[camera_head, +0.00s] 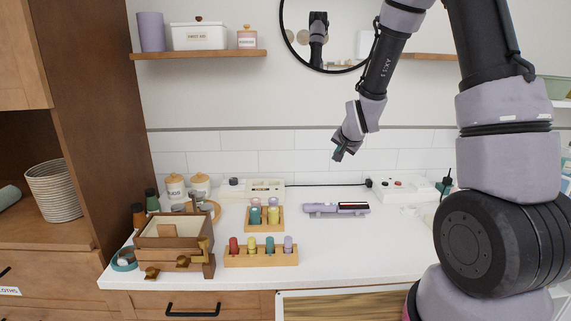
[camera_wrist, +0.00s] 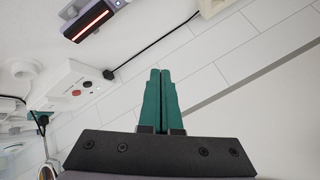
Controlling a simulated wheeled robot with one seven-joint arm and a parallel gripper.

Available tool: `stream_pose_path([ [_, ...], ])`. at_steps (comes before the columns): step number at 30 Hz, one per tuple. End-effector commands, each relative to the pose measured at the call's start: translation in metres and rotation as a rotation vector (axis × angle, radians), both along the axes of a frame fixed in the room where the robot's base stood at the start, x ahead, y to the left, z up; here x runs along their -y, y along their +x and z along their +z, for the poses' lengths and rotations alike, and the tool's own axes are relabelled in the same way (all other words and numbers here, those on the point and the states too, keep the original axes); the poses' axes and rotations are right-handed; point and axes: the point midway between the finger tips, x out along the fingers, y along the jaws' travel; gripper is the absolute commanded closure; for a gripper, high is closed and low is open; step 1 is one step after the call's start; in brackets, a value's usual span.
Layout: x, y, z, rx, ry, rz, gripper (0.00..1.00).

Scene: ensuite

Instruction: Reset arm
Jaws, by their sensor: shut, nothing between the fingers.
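My gripper (camera_head: 340,154) hangs in the air above the back right part of the white counter, in front of the tiled wall. Its green fingers are together with nothing between them. In the wrist view the shut fingers (camera_wrist: 160,100) point toward the tiles, clear of everything. My arm comes in from the upper right of the head view and bends down to the gripper.
The white counter (camera_head: 330,250) holds a wooden box (camera_head: 172,243) at left and two wooden racks with coloured pegs, the front one (camera_head: 261,258) nearer the edge. A grey device with a glowing bar (camera_head: 337,209) lies below my gripper. A white socket box (camera_head: 402,188) stands behind right. The counter's front middle is clear.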

Motion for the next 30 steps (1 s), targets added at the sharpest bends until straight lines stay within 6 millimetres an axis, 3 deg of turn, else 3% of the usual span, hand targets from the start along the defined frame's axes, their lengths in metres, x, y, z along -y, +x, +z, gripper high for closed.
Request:
stream_pose_path([
  [1, 0.005, -0.007, 0.028, 0.006, -0.006, 0.007, 1.00],
  [6, 0.019, -0.048, 0.095, -0.022, -0.033, 0.048, 1.00],
  [11, 0.030, -0.097, 0.149, -0.045, -0.055, 0.089, 1.00],
  [15, 0.037, -0.149, 0.186, -0.066, -0.070, 0.132, 1.00],
  [19, 0.042, -0.200, 0.213, -0.082, -0.079, 0.172, 1.00],
  [24, 0.043, -0.260, 0.232, -0.099, -0.087, 0.223, 1.00],
  [30, 0.043, -0.296, 0.238, -0.111, -0.088, 0.254, 1.00],
])
